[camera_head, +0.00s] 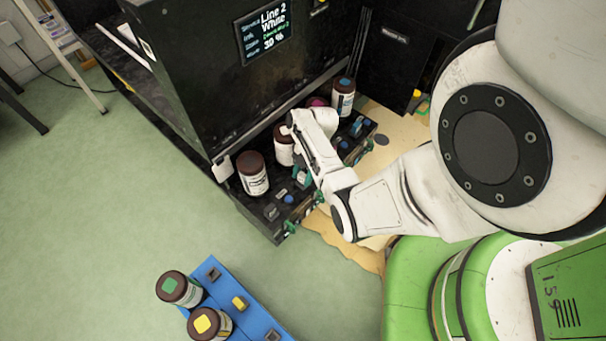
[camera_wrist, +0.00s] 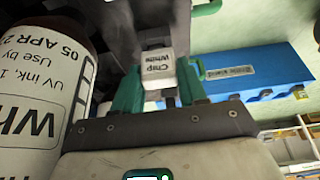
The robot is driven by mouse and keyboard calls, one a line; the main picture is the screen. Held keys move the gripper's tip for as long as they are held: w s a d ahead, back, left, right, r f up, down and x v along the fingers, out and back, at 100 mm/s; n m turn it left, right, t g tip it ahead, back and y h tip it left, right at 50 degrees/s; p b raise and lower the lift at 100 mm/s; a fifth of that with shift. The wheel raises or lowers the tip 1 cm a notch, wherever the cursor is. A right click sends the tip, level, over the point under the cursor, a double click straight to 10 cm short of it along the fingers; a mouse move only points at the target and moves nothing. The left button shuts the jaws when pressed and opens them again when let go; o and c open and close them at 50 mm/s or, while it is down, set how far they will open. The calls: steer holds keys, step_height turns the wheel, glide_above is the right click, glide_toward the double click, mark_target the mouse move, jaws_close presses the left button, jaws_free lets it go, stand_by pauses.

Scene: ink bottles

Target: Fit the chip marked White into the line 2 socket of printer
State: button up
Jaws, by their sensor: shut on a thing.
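My gripper (camera_wrist: 158,88) is shut on a small pale chip (camera_wrist: 159,68) that reads "Chip White", held between its green fingers. In the head view my gripper (camera_head: 302,180) is low at the front ledge of the black printer (camera_head: 205,85), whose screen (camera_head: 264,30) reads "Line 2 White". A white-labelled bottle with a brown cap (camera_head: 284,148) stands beside my gripper; in the wrist view a bottle with label letters "WH" (camera_wrist: 35,115) is close at left. The chip's far end meets dark printer parts; I cannot tell if it is inside a socket. My wrist hides the line 2 socket.
More bottles stand on the ledge at left (camera_head: 252,175) and at the far right (camera_head: 342,98). Blue and green fittings line its front. Green floor is clear at left.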

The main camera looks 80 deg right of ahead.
steer(key=shift+f, duration=0.15)
steer(key=o, duration=1.1)
step_height(320, 180, up, 7)
steer(key=p, duration=0.6)
steer(key=shift+p, duration=0.4)
